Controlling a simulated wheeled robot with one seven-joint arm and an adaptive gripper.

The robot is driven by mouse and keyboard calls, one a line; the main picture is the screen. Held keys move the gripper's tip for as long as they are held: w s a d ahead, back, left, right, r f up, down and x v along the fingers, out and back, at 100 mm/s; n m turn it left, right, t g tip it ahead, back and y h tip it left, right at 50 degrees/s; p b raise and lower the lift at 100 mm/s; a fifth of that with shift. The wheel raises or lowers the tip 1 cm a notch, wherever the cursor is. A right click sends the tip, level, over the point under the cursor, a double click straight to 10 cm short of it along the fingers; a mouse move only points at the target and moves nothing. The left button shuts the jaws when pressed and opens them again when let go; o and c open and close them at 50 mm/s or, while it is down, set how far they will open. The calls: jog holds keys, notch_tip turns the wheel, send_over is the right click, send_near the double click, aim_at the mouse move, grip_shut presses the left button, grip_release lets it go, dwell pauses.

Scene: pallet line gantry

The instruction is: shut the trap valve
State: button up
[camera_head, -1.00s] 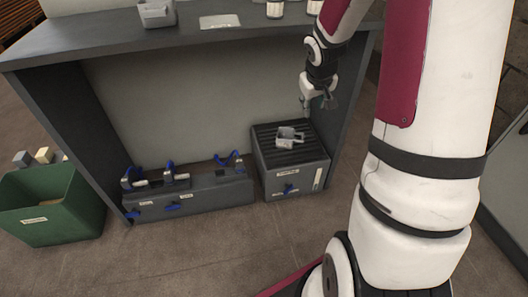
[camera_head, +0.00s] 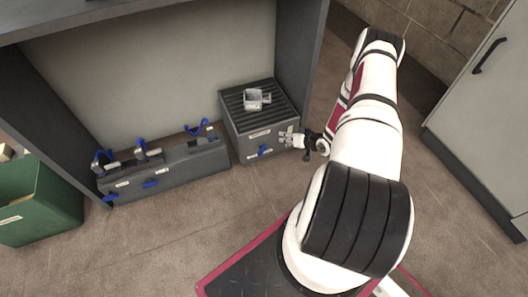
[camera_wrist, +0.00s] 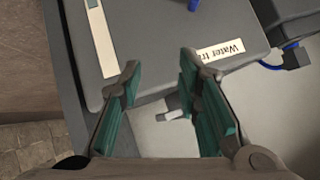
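The water trap is a dark grey box (camera_head: 240,139) with a ribbed top, standing under the bench at its right end. Its blue valve handle (camera_head: 264,151) is on the front face, below a white label (camera_head: 260,133). In the wrist view the label (camera_wrist: 219,52) reads upside down as "Water tr…", and only a tip of blue handle (camera_wrist: 193,5) shows at the top edge. My gripper (camera_head: 286,139) is at the front right of the box, right of the handle. In the wrist view my gripper (camera_wrist: 160,72) is open, with nothing between its green-padded fingers.
A grey cup-like part (camera_head: 254,99) sits on the box top. Left of it stands a long grey manifold (camera_head: 180,172) with several blue handles. A green bin (camera_head: 40,205) is at far left, a cabinet (camera_head: 490,110) at right. The floor in front is clear.

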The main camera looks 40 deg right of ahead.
aim_at(262, 151)
jog(key=s+a+f+m+t, duration=0.4)
jog(key=s+a+f, duration=0.3)
jog(key=a, duration=0.1)
jog(key=b+x, duration=0.4)
jog(key=x, duration=1)
jog(key=shift+h+b, duration=0.3)
jog(key=shift+b, duration=0.05)
jog(key=shift+d+f, duration=0.1)
grip_shut()
